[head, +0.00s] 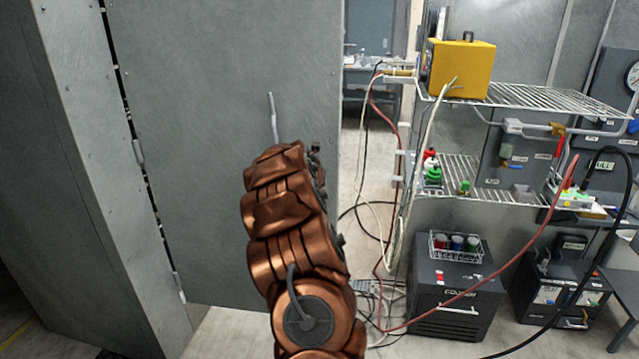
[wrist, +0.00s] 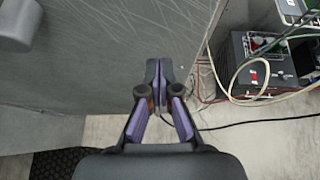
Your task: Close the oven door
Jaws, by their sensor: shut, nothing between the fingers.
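The oven door (head: 215,200) is a tall grey metal panel standing open in the head view. A dark gap and hinges run along its left edge, beside the grey oven body (head: 75,150). An upright bar handle (head: 273,118) is on its face, partly hidden by my arm. In the wrist view the door (wrist: 90,65) fills the upper left, with a rounded grey part (wrist: 14,25) in the corner. My gripper (wrist: 158,95) is shut and empty, near the door's free edge; contact cannot be told. My arm hides the gripper in the head view.
Right of the door stand a wire shelf (head: 545,97) with a yellow box (head: 460,68), and a black cabinet (head: 455,300) on the floor. Hoses and cables hang and trail there, including a red hose (head: 480,290). Some floor is clear below the door.

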